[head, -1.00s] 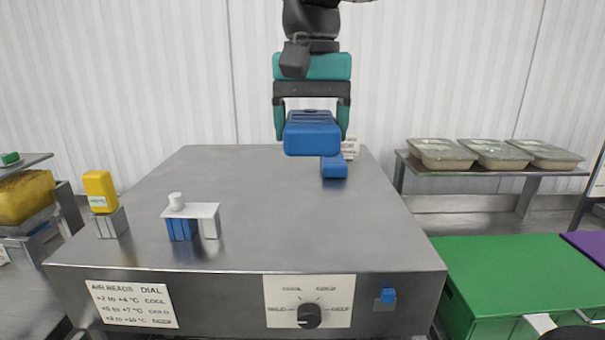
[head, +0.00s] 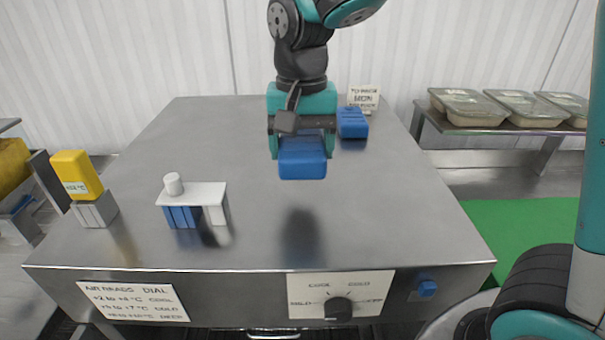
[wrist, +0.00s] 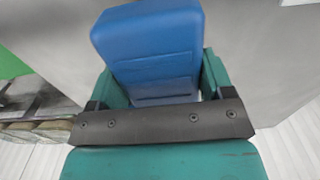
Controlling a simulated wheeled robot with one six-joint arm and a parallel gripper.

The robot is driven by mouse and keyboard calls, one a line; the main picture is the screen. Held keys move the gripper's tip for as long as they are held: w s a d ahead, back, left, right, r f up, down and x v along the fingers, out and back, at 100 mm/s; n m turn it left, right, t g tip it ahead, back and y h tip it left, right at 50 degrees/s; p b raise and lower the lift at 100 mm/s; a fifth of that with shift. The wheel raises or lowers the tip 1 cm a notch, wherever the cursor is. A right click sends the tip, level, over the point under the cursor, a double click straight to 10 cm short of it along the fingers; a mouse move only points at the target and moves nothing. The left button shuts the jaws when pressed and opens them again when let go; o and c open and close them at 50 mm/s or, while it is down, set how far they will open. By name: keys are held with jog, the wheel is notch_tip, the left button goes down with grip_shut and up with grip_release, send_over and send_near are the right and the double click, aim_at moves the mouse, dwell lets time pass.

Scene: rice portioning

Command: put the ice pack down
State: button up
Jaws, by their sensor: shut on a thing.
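My gripper (head: 302,150) is shut on a blue ice pack (head: 302,165) and holds it above the middle of the steel table (head: 255,235). A dark shadow lies on the top below it, and the pack is clear of the surface. In the wrist view the same ice pack (wrist: 150,50) sits between the teal fingers. A second blue ice pack (head: 352,122) lies at the back right of the table, in front of a small sign (head: 363,97).
A white stand (head: 205,194) with blue packs under it and a yellow reader (head: 77,175) on a grey block stand at the left. A dial (head: 338,308) is on the front panel. Covered trays (head: 525,108) sit on a side shelf. The table's middle is bare.

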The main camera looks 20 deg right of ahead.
aim_at(302, 139)
notch_tip(302, 139, down, 8)
jog(key=shift+r+p, duration=0.15)
jog(key=shift+p, duration=0.55)
jog(key=o, duration=1.1)
notch_tip(302, 139, up, 12)
jog(key=b, duration=0.2)
jog(key=shift+f+b, duration=0.2)
jog(key=shift+b, duration=0.1)
jog(key=shift+s+n, duration=0.3)
jog(key=shift+s, duration=0.05)
jog(key=s+a+f+n+y, duration=0.2)
jog(key=s+n, duration=0.3)
jog(key=s, duration=0.3)
jog(key=s+a+f+n+y, duration=0.1)
jog(key=s+f+n+y, duration=0.1)
jog(key=s+n, duration=0.4)
jog(key=s+f, duration=0.1)
jog(key=s, duration=0.1)
jog(key=shift+s+a+f, duration=0.15)
jog(key=shift+s+a, duration=0.2)
jog(key=shift+s, duration=0.05)
